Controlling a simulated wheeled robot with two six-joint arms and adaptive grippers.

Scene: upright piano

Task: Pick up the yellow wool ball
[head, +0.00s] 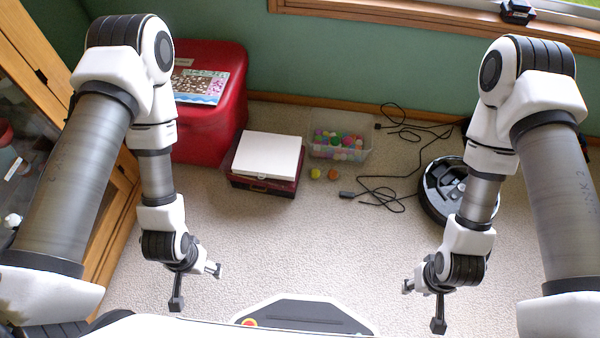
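A small yellow ball (315,173), slightly greenish, lies on the carpet in front of a clear bin of coloured balls. An orange ball (333,174) lies just to its right. Both are too small for me to tell their texture. My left gripper (196,287) is at the lower left, its two fingers spread, empty and well apart from the yellow ball. My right gripper (422,306) is at the lower right, also spread and empty, and far from the ball.
The clear bin (355,155) stands near the wall. Left of it are a dark red box with a white lid (267,155) and a red chest (205,135). A black cable (385,195) and a round black robot vacuum (432,205) lie right. The middle carpet is clear.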

